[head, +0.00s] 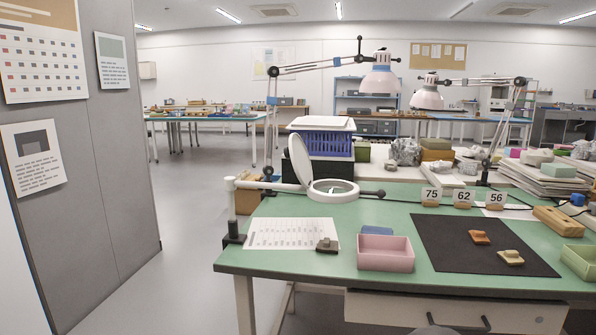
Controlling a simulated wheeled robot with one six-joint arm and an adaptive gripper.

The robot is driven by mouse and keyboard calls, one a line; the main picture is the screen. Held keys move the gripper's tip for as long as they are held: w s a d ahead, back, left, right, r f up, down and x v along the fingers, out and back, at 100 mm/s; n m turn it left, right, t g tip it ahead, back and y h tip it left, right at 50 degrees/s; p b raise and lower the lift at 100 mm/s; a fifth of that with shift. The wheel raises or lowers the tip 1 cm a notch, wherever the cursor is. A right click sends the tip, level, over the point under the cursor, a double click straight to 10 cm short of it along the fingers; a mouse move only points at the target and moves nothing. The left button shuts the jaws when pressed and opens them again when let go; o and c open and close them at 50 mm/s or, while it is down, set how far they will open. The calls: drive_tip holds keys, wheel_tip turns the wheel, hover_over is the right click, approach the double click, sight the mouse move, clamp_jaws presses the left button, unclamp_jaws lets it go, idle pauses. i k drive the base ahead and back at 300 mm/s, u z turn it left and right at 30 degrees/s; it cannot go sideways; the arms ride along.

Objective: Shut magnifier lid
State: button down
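The magnifier (334,190) is a white ring-shaped head on an arm clamped at the left edge of the green table. Its round lid (300,160) stands open, tilted up steeply at the left side of the ring. My gripper (458,321) shows only at the bottom edge, as two dark fingertips set apart in front of the white drawer. It looks open and empty, well below and to the right of the magnifier. The rest of it is cut off by the frame.
On the green table (400,212) lie a printed sheet (292,233), a pink tray (385,254), and a black mat (480,245) with two sherds. A blue-violet basket (322,142) stands behind the magnifier. Two lamps (380,78) reach over the back. Grey partition at left.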

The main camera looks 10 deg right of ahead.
sight(297, 151)
drive_tip(key=k, duration=0.15)
drive_tip(key=u, duration=1.15)
drive_tip(key=i, duration=1.15)
drive_tip(key=z, duration=1.75)
